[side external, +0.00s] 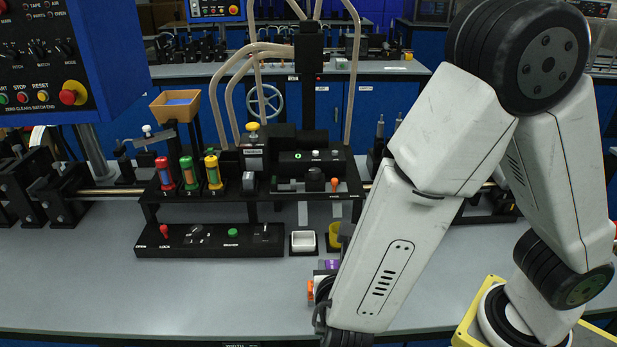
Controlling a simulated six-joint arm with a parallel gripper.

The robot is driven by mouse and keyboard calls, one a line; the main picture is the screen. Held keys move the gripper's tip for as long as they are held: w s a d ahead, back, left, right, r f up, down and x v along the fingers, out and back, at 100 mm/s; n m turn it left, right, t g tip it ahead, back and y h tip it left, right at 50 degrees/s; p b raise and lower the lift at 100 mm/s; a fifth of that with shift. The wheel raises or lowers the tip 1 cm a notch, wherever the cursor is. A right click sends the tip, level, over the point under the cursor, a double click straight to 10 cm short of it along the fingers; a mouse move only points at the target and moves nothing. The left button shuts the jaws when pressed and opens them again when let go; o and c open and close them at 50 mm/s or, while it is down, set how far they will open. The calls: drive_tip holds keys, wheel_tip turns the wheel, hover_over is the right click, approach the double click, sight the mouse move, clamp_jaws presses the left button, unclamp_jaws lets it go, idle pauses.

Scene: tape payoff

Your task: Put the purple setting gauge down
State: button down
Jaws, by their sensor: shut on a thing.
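The purple setting gauge (332,264) shows as a small purple patch low in the middle of the side external view, just left of my forearm. My gripper (322,277) is at the gauge, low over the front part of the grey bench, and is shut on it. My arm hides most of the gripper and part of the gauge. I cannot tell whether the gauge touches the bench top. A small orange piece (311,288) shows beside the gripper; I cannot tell what it belongs to.
A white square tray (303,241) and a yellow holder (334,240) stand just behind the gripper. A black control strip (208,240) with a red knob and a green button lies left of them. The grey bench top (170,295) is clear at front left.

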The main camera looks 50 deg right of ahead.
drive_tip(key=shift+w+d+r, duration=0.15)
drive_tip(key=shift+w, duration=0.35)
drive_tip(key=w+d+r, duration=1.1)
drive_tip(key=w+d, duration=0.4)
drive_tip(key=d, duration=0.1)
drive_tip(key=w+f, duration=0.2)
drive_tip(key=w, duration=0.2)
drive_tip(key=w+f, duration=0.3)
drive_tip(key=w, duration=0.1)
drive_tip(key=w+f, duration=0.3)
drive_tip(key=w, duration=0.1)
drive_tip(key=shift+w+d+f, duration=0.1)
drive_tip(key=shift+w+d, duration=0.25)
drive_tip(key=shift+w, duration=0.05)
drive_tip(key=shift+w+f, duration=0.45)
drive_tip(key=shift+w, duration=0.05)
drive_tip(key=shift+w+f, duration=0.25)
drive_tip(key=shift+f, duration=1.6)
